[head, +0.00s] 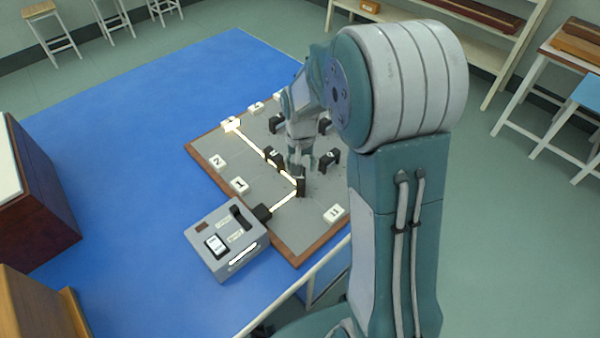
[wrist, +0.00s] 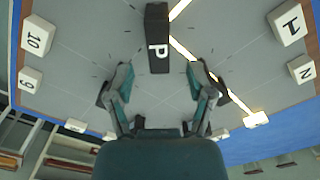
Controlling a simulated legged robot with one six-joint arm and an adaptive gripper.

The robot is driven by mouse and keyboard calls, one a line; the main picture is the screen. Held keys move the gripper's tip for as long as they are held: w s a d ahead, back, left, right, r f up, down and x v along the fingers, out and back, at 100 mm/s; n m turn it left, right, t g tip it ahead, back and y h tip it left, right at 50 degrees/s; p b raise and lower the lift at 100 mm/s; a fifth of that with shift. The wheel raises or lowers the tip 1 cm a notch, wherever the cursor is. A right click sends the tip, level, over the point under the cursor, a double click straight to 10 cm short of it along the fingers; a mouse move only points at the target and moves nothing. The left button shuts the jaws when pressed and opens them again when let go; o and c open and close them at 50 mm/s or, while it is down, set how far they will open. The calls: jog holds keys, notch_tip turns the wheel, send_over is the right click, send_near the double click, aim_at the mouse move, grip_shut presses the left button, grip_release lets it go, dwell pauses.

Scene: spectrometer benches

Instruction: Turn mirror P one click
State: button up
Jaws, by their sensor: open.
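Mirror P (head: 301,184) is a small dark upright block on the grey board (head: 270,208). My gripper (wrist: 154,84) is open, with one finger to each side of mirror P's line and the block just beyond the fingertips. I see no contact. In the head view my gripper (head: 299,164) hangs over the board close behind mirror P. A bright beam (head: 284,199) meets mirror P and leaves toward a white block (head: 231,124) at the board's far left.
A grey lamp box (head: 227,240) with switches stands at the board's front left corner. Other dark mirrors (head: 328,158) stand close around my gripper. White numbered blocks, such as 1 (head: 239,185) and 2 (head: 217,162), line the edge. The blue tabletop (head: 130,150) is clear at left.

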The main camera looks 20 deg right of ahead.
notch_tip(320, 180, up, 8)
dwell(0.6)
jog(key=s+a+r+n+t, duration=0.2)
jog(key=s+r, duration=0.3)
jog(key=s, duration=0.5)
jog(key=s+a+r+n+t, duration=0.1)
jog(key=s+r, duration=0.4)
jog(key=s, duration=0.6)
jog(key=shift+a+r+n+t, duration=0.4)
jog(key=shift+n+t, duration=0.4)
jog(key=shift+t, duration=0.5)
